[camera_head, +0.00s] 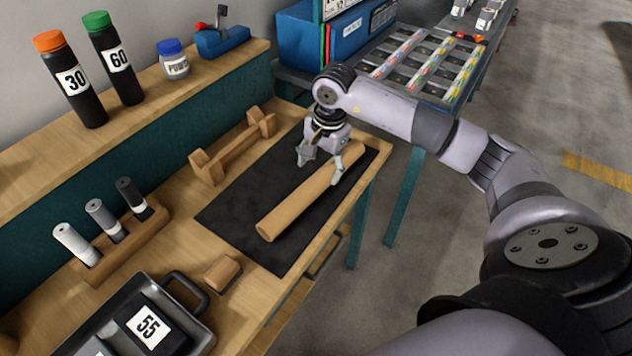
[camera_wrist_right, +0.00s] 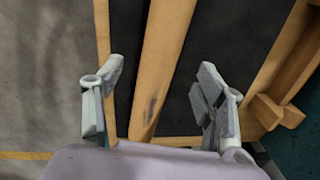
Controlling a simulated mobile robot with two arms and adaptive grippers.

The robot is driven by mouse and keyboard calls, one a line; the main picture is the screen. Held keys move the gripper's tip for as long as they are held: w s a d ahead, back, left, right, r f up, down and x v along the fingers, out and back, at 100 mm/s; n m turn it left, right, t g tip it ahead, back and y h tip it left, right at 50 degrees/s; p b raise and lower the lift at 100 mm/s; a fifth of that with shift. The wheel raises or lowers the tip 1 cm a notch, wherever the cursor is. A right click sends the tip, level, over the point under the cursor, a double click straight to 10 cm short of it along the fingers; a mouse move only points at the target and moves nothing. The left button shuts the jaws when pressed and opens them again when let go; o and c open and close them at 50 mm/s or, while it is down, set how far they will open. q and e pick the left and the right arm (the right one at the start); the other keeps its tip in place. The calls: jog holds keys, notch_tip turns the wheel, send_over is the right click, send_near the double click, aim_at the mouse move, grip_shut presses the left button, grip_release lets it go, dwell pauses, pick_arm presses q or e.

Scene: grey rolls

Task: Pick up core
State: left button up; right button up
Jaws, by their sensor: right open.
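The core looks to be the long tan cardboard tube (camera_head: 300,200) lying on a black mat (camera_head: 232,210) on the wooden bench. In the right wrist view the tube (camera_wrist_right: 165,50) runs between my fingers, with a dark smudge near its end. My right gripper (camera_head: 322,166) is open above the far end of the tube, its fingers on either side; in the wrist view the gripper (camera_wrist_right: 160,95) shows gaps between both fingers and the tube. My left gripper is not in view.
A wooden cradle (camera_head: 235,145) stands left of the mat. A rack (camera_head: 120,245) holds three small cylinders, and a grey tray (camera_head: 190,325) with a block marked 55 sits in front. Bottles stand on the raised shelf (camera_head: 140,95). The bench's right edge is close to the tube.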

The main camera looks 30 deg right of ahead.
aim_at(317, 179)
jog(key=shift+f, duration=0.6)
jog(key=f, duration=0.1)
jog(key=f+p, duration=0.1)
jog(key=f, duration=0.2)
jog(key=shift+w+a+f+p, duration=0.15)
jog(key=shift+w+a+p, duration=0.1)
jog(key=shift+a+p, duration=0.1)
jog(key=shift+f, duration=0.4)
jog(key=shift+w, duration=0.1)
jog(key=c, duration=1.3)
jog(key=shift+r, duration=0.1)
